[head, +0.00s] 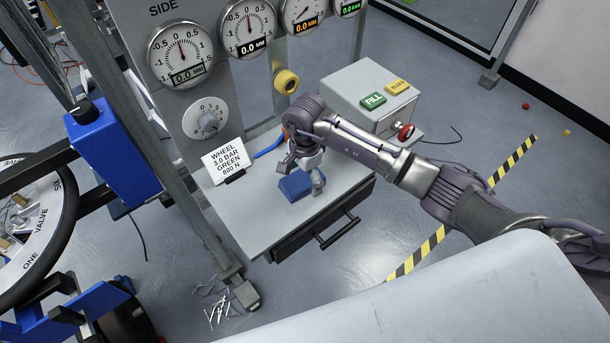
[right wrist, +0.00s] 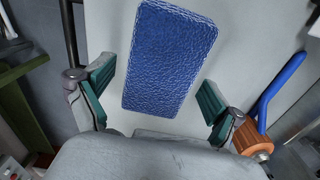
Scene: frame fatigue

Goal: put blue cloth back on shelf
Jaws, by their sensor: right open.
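The blue cloth (head: 295,185) lies as a folded, textured rectangle on the grey shelf (head: 250,215), above a drawer front. My right gripper (head: 303,178) is just above the cloth, pointing down. In the right wrist view the blue cloth (right wrist: 170,58) fills the middle, between and beyond the two green-padded fingers of my right gripper (right wrist: 155,97). The fingers are spread wide and grip nothing. I cannot tell from the views whether a fingertip touches the cloth. My left gripper is not in view.
A grey box (head: 358,88) with FILL and other buttons and a red knob stands behind the shelf's right side. A sign card (head: 223,160) stands at the shelf's left. Gauges (head: 180,55) rise behind. A handle (head: 338,232) juts forward.

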